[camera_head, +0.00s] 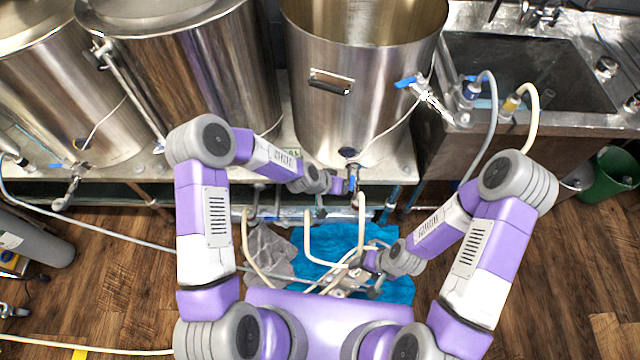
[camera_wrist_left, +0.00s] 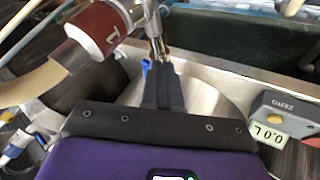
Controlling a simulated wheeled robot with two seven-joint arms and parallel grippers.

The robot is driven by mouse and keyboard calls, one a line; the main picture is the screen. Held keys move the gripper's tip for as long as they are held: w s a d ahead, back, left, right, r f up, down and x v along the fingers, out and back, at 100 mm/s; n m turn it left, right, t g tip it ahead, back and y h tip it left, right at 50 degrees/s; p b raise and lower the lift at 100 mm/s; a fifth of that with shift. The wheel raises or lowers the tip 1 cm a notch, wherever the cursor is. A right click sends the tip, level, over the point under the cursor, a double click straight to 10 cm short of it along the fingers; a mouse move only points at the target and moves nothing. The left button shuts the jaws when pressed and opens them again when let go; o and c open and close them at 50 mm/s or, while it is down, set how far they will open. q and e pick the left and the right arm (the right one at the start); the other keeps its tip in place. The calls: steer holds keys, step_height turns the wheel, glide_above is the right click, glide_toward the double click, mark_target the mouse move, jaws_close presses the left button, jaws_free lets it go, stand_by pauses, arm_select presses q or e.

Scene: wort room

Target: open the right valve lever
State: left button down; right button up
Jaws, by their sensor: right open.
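The right steel pot (camera_head: 330,110) has a valve with a blue lever (camera_head: 405,82) on its upper right side. My left gripper (camera_head: 352,184) is just below that low fitting. In the left wrist view its dark fingers (camera_wrist_left: 163,72) look together, at a metal pipe fitting (camera_wrist_left: 157,35). A small blue piece (camera_wrist_left: 146,66) shows beside the fingertips; I cannot tell whether they grip it. My right gripper (camera_head: 366,263) is open, lower down near the hoses and pump fittings.
A steel sink (camera_head: 520,75) is at the right, with hoses at its edge. More steel pots (camera_head: 190,80) stand left. White hoses (camera_head: 310,240) and a blue cloth (camera_head: 385,290) lie below. In the left wrist view a yellow-grey meter (camera_wrist_left: 285,108) sits right.

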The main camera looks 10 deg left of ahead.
arm_select(q)
steer(key=shift+s+d+n+t, duration=0.15)
steer(key=shift+d+n+t, duration=0.25)
steer(key=shift+d, duration=0.5)
arm_select(e)
steer(key=shift+a+f, duration=0.2)
arm_select(q)
steer(key=shift+s+d, duration=0.1)
